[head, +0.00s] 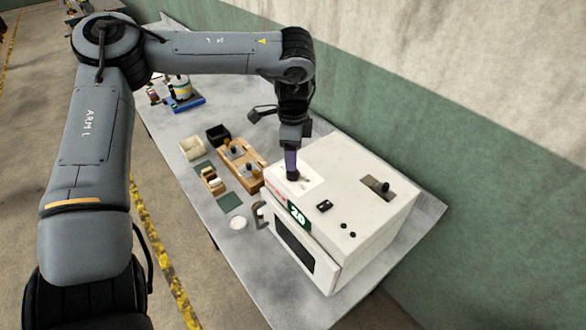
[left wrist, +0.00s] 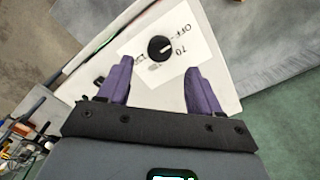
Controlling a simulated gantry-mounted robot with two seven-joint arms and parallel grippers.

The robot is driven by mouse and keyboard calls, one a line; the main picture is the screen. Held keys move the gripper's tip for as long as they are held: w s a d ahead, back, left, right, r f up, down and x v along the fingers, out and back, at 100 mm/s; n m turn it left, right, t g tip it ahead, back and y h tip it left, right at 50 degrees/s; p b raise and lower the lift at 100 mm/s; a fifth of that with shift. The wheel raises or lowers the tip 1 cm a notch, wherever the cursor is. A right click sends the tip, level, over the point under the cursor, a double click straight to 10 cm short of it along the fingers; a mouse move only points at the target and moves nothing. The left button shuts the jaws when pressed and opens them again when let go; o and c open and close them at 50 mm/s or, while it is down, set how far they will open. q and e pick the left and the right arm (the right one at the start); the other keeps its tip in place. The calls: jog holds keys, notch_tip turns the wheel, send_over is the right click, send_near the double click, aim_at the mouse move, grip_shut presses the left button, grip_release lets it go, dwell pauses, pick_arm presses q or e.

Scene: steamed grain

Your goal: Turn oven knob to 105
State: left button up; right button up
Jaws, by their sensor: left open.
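The oven is a white box (head: 340,205) on the table, with a "20" display on its front edge. Its black round knob (left wrist: 160,48) sits on a white paper dial (left wrist: 140,50) on the top; the dial shows "OFF", "70" and a partly hidden marking. A light pointer mark on the knob seems to face the OFF/70 side. My left gripper (head: 292,167) points down over the dial. In the left wrist view its purple fingers (left wrist: 158,66) are open, with the knob beyond and between the tips, apparently untouched. My right gripper is not in view.
On the oven top are a recessed black handle (head: 380,187) and a small black switch (head: 324,205). Left of the oven are a wooden rack (head: 242,165), a black box (head: 217,135), a white dish (head: 238,222) and a blue stand (head: 186,104). A green wall is behind.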

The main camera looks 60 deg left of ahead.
aim_at(293, 174)
pick_arm(q)
jog(key=shift+f, duration=3.2)
jog(key=c, duration=1)
jog(key=shift+c, duration=0.2)
